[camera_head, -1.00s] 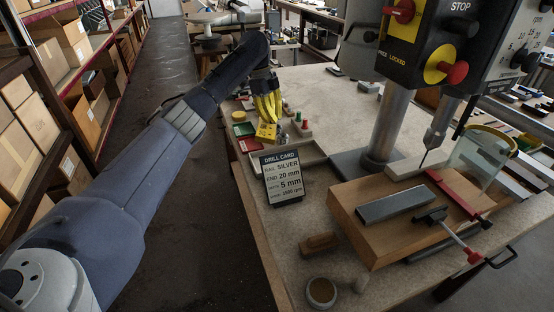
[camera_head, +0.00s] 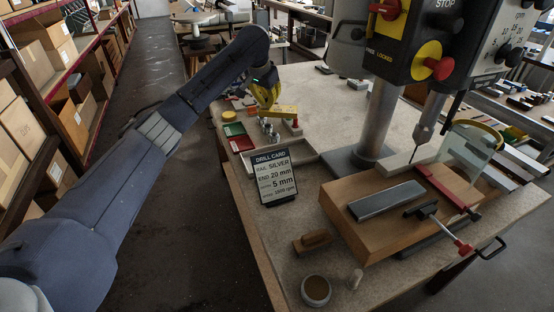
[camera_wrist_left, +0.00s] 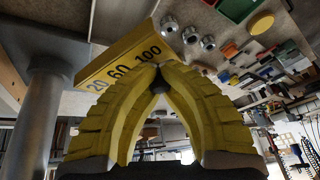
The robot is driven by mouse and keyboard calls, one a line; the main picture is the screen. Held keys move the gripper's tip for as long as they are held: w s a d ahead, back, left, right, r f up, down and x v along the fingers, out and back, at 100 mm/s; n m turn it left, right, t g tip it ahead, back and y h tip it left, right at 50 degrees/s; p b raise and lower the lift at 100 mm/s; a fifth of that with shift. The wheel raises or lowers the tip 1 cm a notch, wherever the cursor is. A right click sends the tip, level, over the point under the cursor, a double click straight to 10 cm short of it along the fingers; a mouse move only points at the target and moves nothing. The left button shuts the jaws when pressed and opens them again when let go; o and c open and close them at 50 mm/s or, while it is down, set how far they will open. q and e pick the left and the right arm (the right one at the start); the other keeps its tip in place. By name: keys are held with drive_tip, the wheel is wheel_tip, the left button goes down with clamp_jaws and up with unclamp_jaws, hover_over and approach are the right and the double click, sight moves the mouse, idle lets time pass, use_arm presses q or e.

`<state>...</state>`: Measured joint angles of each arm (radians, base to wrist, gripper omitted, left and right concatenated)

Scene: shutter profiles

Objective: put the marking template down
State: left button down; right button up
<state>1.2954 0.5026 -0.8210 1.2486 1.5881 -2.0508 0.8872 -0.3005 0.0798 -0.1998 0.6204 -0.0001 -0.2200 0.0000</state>
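The marking template is a yellow bar (camera_head: 280,111) at the far left part of the bench in the head view. In the left wrist view the template (camera_wrist_left: 122,56) shows the numbers 20, 60 and 100 on its side. My left gripper (camera_head: 265,98) has yellow ribbed fingers. In the left wrist view its fingertips (camera_wrist_left: 160,68) come together at the template's edge and appear to hold it. The template seems raised above the bench, beside several metal knobs (camera_wrist_left: 190,35). My right gripper is not in view.
The drill card (camera_head: 273,177) stands in front of a shallow tray. A green piece (camera_head: 234,129), a red piece (camera_head: 241,144) and a yellow disc (camera_head: 228,115) lie to the left. The drill press column (camera_head: 379,120) stands to the right. The middle of the bench (camera_head: 325,100) is clear.

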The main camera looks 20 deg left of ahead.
sight(270, 147)
use_arm(q)
drive_tip(key=shift+d+n+y, duration=0.15)
drive_tip(key=shift+n+y, duration=0.15)
drive_tip(key=shift+n, duration=0.1)
drive_tip(key=shift+f, duration=0.25)
drive_tip(key=shift+t, duration=0.3)
wheel_tip(270, 147, down, 20)
drive_tip(key=shift+r, duration=0.25)
drive_tip(key=c, duration=1.6)
unclamp_jaws()
drive_tip(key=v, duration=1.2)
